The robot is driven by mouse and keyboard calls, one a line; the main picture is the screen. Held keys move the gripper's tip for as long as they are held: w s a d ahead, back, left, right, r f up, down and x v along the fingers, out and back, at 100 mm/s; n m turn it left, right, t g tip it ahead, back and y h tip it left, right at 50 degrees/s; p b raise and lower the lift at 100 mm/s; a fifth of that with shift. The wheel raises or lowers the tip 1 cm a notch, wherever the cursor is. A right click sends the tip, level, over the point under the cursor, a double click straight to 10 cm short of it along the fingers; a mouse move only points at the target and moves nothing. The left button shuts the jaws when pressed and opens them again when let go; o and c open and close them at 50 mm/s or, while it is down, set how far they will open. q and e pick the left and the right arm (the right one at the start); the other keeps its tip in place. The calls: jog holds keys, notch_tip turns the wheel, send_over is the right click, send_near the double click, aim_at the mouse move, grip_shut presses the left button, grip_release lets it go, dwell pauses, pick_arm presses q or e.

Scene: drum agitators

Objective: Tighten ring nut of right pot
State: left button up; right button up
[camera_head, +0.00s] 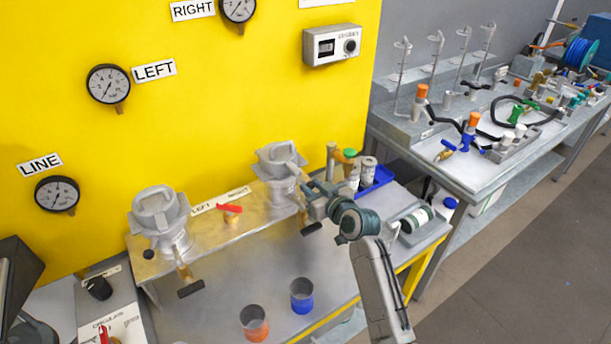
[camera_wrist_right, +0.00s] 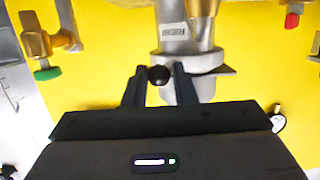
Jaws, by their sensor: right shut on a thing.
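The right pot (camera_head: 279,158) is a grey metal vessel with a clamped lid, standing on the raised metal shelf against the yellow wall. In the right wrist view its grey ring nut (camera_wrist_right: 192,62) shows as a collar with a small black ball knob (camera_wrist_right: 159,75) beside it. My right gripper (camera_head: 308,193) is at the pot's right side. In the right wrist view its two fingers (camera_wrist_right: 160,88) stand on either side of the ball knob and are shut on it. The arm hides part of the pot's lower right.
The left pot (camera_head: 160,220) stands on the same shelf, with a red-handled valve (camera_head: 230,209) between the pots. An orange-based cup (camera_head: 254,322) and a blue-based cup (camera_head: 302,295) stand below. A blue tray (camera_head: 376,180) with bottles is right of my gripper.

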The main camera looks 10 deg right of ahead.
jog(key=shift+s+a, duration=0.65)
jog(key=shift+a, duration=0.25)
jog(key=shift+c, duration=0.3)
jog(key=shift+a, duration=0.15)
jog(key=shift+s, duration=0.1)
